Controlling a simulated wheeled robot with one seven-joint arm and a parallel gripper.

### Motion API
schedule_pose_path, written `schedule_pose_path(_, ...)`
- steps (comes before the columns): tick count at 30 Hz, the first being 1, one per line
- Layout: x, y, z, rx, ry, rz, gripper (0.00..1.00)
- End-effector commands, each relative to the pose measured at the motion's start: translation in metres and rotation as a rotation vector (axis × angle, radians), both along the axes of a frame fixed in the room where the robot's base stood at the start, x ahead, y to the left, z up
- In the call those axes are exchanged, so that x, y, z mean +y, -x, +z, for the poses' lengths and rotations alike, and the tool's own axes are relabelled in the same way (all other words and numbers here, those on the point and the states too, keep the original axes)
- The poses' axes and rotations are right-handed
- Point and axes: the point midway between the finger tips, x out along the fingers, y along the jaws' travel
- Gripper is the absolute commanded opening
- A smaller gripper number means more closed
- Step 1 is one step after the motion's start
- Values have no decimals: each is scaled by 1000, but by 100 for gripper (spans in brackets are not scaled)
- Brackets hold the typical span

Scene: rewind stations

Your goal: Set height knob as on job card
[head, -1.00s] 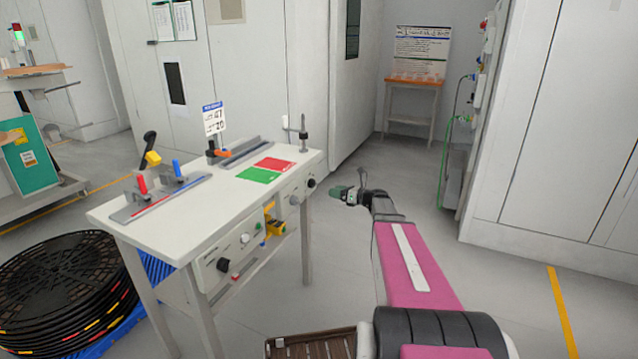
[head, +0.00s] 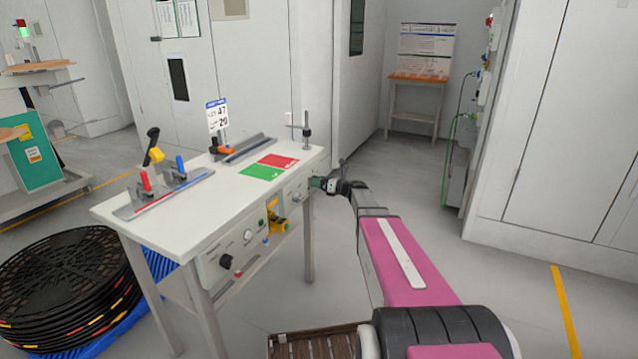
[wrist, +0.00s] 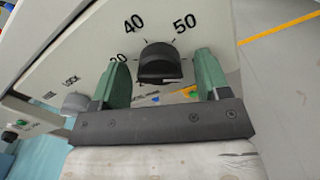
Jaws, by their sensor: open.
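A black dial knob (wrist: 160,64) shows in the wrist view, with the numbers 40 and 50 above it and another at its left, partly covered. Its pointer setting is not clear. My gripper (wrist: 162,78) is open, with one green finger on each side of the knob; contact cannot be told. In the head view my gripper (head: 318,183) is at the right end of the bench front panel and covers this knob. The job card (head: 217,115) stands at the back of the bench and shows 47 above 20; its small words are unreadable.
A grey knob (wrist: 75,103) marked LOCK sits left of the dial. The white bench (head: 190,218) carries clamps, a green mat (head: 261,172) and a red mat (head: 279,160). Another black knob (head: 226,261) is at the panel's left.

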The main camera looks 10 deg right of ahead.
Motion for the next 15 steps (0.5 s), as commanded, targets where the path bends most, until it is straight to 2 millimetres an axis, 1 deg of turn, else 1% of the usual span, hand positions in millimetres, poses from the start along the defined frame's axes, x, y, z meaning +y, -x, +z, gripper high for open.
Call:
schedule_pose_path(7, 1, 0, 0, 0, 0, 0, 69)
schedule_pose_path(8, 1, 0, 0, 0, 0, 0, 63)
schedule_pose_path(9, 1, 0, 0, 0, 0, 0, 50)
schedule_pose_path(12, 0, 0, 0, 0, 0, 0, 22)
schedule_pose_path(15, 0, 0, 0, -1, 1, 0, 22)
